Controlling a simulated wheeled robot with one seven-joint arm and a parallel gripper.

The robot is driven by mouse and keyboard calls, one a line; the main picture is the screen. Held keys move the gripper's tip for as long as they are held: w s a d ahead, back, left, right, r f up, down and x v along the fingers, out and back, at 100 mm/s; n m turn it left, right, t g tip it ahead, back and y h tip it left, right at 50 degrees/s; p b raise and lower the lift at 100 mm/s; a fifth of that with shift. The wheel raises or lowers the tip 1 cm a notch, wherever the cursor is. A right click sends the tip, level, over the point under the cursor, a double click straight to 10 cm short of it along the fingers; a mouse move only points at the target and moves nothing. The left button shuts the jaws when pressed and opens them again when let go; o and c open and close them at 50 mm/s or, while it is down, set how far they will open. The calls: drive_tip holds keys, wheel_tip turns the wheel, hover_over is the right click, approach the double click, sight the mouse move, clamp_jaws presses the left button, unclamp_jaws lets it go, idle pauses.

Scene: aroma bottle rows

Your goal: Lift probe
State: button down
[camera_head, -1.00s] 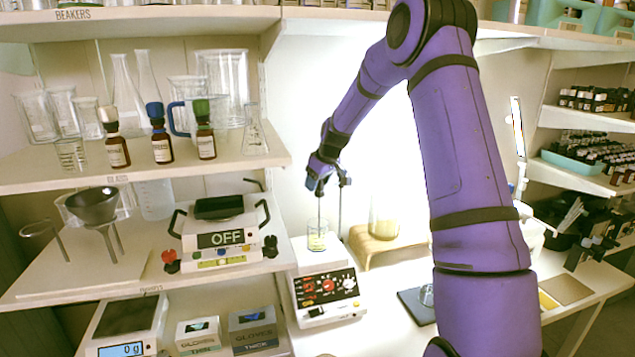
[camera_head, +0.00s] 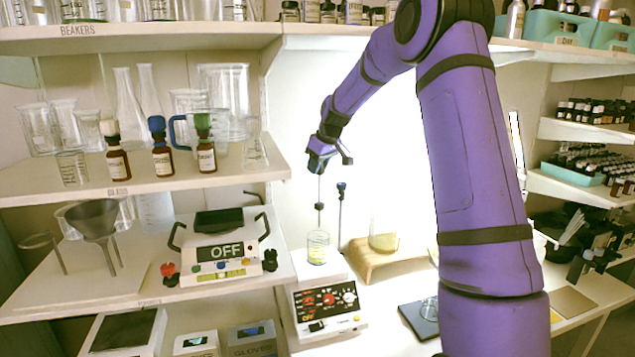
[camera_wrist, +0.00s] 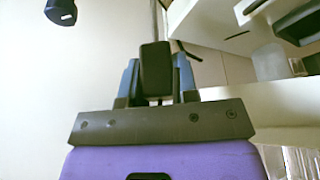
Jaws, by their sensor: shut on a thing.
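The probe (camera_head: 319,190) is a thin dark upright rod with a small dark collar partway down. My gripper (camera_head: 322,158) is shut on its upper end, above the hot plate. The probe hangs over the small glass beaker (camera_head: 318,248), which holds yellowish liquid; I cannot tell whether the tip is still inside. The beaker stands on the white hot plate (camera_head: 328,312) with red and white dials.
A flask with yellowish liquid (camera_head: 384,237) stands on a wooden stand (camera_head: 372,262) to the right. Shelves with bottles and a scale (camera_head: 215,250) are close on the left.

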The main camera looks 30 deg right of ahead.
drive_tip(key=shift+w+r, duration=0.1)
drive_tip(key=shift+r, duration=0.25)
drive_tip(key=c, duration=0.9)
unclamp_jaws()
drive_tip(key=shift+r, duration=0.1)
drive_tip(key=s+d, duration=0.1)
drive_tip(key=s, duration=0.3)
drive_tip(key=s+d+r, duration=0.1)
drive_tip(key=s, duration=0.3)
drive_tip(key=s+d+r, duration=0.1)
drive_tip(key=s+d, duration=0.1)
drive_tip(key=s, duration=0.2)
drive_tip(key=shift+s+r, duration=0.2)
drive_tip(key=shift+s, duration=0.2)
